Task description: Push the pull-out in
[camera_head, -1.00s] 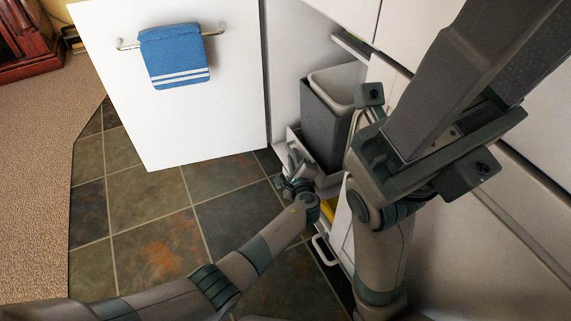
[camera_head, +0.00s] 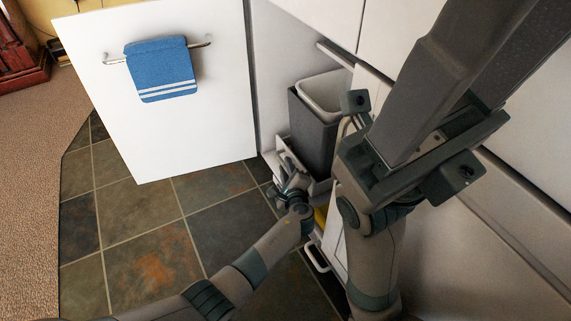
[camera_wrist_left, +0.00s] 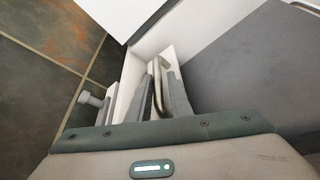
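The pull-out (camera_head: 318,187) stands partly out of the open white cabinet, low at the centre of the head view. It carries a dark grey bin with a light liner (camera_head: 312,128). My left gripper (camera_head: 287,172) is low at its front end. In the left wrist view, the two grey fingers (camera_wrist_left: 163,88) stand close together on either side of a pale metal bar handle (camera_wrist_left: 158,85), beside the white front panel (camera_wrist_left: 128,85). They appear shut on it. My right arm crosses the right of the head view; its gripper cannot be made out.
A white cabinet door (camera_head: 165,125) stands wide open at left, with a blue towel (camera_head: 160,70) on its rail. A yellow item (camera_head: 321,215) and a lower white handle (camera_head: 316,258) show beside my left wrist. Tiled floor (camera_head: 150,235) is clear at left.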

